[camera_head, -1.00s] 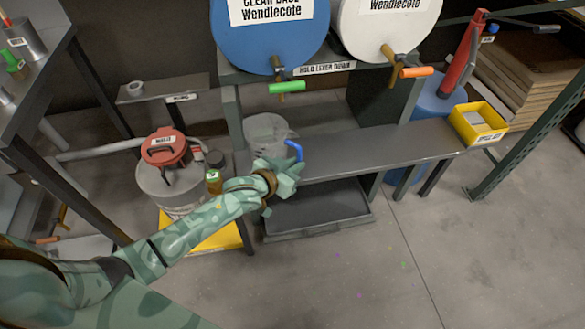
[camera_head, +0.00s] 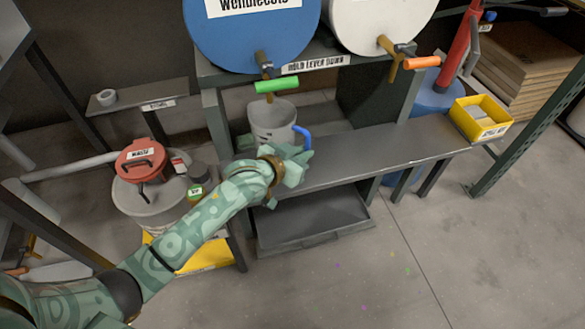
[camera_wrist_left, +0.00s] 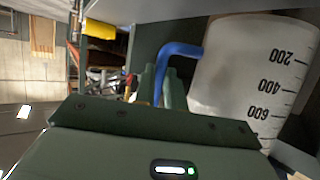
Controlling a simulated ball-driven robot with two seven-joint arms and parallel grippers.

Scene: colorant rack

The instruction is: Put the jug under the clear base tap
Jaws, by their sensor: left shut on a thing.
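The jug (camera_head: 271,122) is a translucent whitish measuring jug with a blue handle (camera_head: 303,136). It looks upright over the left part of the grey shelf, below the green-levered tap (camera_head: 277,86) of the blue clear base drum (camera_head: 250,35). I cannot tell if its base touches the shelf. My left gripper (camera_head: 296,164) is shut on the handle, on the jug's near right side. In the left wrist view the blue handle (camera_wrist_left: 177,49) runs down between the fingers, and the jug's scale (camera_wrist_left: 270,85) reads upside down. My right gripper is not in view.
A white drum (camera_head: 380,20) with an orange-levered tap (camera_head: 421,63) stands to the right. The shelf (camera_head: 375,150) is clear right of the jug, up to a yellow bin (camera_head: 481,119). A dark tray (camera_head: 310,218) lies below. A red-lidded waste bucket (camera_head: 150,200) stands left.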

